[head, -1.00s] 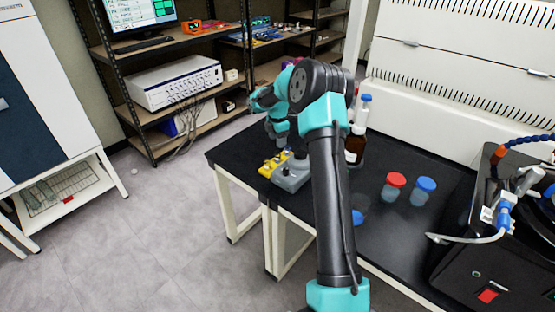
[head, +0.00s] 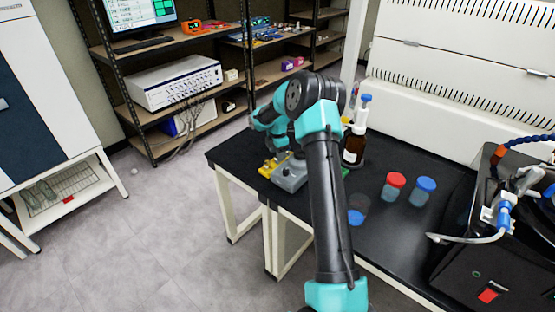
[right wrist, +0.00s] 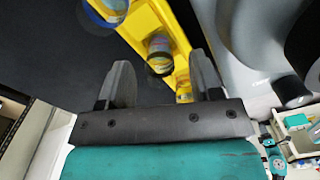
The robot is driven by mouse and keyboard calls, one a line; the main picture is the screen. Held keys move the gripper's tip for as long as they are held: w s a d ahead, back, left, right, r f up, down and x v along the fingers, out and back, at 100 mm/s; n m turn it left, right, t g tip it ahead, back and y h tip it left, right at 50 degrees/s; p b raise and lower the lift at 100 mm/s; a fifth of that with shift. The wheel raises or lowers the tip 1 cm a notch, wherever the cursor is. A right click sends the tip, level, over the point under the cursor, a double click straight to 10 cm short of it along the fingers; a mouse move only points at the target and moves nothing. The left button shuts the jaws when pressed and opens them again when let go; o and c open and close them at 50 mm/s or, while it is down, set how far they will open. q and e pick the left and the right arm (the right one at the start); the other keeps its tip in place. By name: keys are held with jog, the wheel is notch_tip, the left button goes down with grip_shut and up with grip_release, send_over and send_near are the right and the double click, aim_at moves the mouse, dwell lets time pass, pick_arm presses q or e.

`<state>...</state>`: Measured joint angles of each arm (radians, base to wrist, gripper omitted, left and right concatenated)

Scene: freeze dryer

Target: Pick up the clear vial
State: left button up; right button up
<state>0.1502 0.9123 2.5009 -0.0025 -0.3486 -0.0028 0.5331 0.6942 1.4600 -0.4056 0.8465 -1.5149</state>
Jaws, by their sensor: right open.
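My right gripper (right wrist: 162,82) is open and empty in the right wrist view, its two dark fingers spread apart. Just past the fingertips is a yellow rack (right wrist: 149,20), which also shows in the head view (head: 270,166). A small round vial (right wrist: 160,53) sits in the rack, roughly in line with the gap between the fingers. A blue-rimmed, see-through round thing (right wrist: 107,9) is at the top edge, and a yellowish one (right wrist: 184,92) is near the right finger. I cannot tell surely which is the clear vial. In the head view the fingertips are not clear. My left gripper is not in view.
A grey device (head: 290,174) stands close beside the rack. A brown bottle (head: 354,148), a red-capped jar (head: 393,186) and a blue-capped jar (head: 423,191) stand to the right on the black table (head: 385,235). A black machine (head: 460,270) fills the right end.

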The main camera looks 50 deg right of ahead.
jog(key=shift+f, duration=0.2)
dwell(0.3)
grip_shut()
dwell(0.4)
